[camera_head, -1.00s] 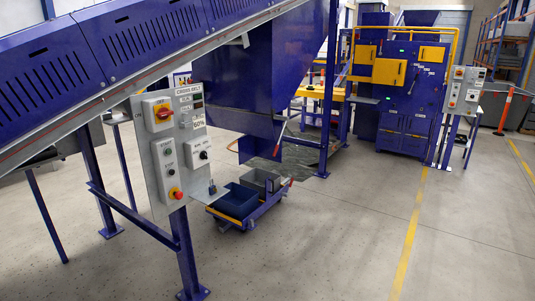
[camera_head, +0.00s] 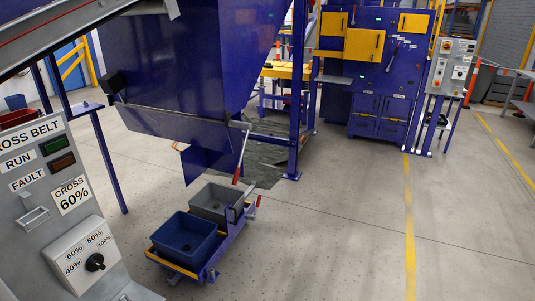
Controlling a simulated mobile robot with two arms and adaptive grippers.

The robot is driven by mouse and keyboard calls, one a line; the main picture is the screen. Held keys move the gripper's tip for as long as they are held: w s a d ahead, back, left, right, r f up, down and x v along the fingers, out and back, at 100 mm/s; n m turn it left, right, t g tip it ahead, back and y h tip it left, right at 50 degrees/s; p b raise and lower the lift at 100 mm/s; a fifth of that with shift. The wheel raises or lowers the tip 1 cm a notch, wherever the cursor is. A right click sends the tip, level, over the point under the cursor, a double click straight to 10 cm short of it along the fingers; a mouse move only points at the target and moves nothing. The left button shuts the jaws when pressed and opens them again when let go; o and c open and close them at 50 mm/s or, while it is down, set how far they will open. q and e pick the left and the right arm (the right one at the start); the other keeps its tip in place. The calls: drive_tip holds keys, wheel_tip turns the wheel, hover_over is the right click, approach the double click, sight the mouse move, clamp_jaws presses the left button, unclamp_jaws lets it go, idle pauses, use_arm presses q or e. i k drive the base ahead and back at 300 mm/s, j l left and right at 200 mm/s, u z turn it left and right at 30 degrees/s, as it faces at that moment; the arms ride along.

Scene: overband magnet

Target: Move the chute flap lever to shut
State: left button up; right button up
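The chute flap lever (camera_head: 242,153) is a thin grey metal bar with a red grip at its lower end. It hangs at the right side of the blue chute (camera_head: 185,85), tilted, with the red grip low and to the left of its upper end. The chute's lower flap (camera_head: 207,168) shows as a blue plate behind the bins. Whether the flap is open or shut I cannot tell. Neither of my grippers shows in the head view.
A low blue cart with a blue bin (camera_head: 186,238) and a grey bin (camera_head: 213,201) stands below the chute. The cross belt control panel (camera_head: 62,205) is close at the left. A blue cabinet machine (camera_head: 378,75) stands at the back. The floor at right is clear.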

sight(210, 133)
drive_tip(key=i+z, duration=0.25)
drive_tip(key=i, duration=0.8)
drive_tip(key=i+j+u, duration=0.1)
drive_tip(key=i+u, duration=0.3)
drive_tip(key=i, duration=0.6)
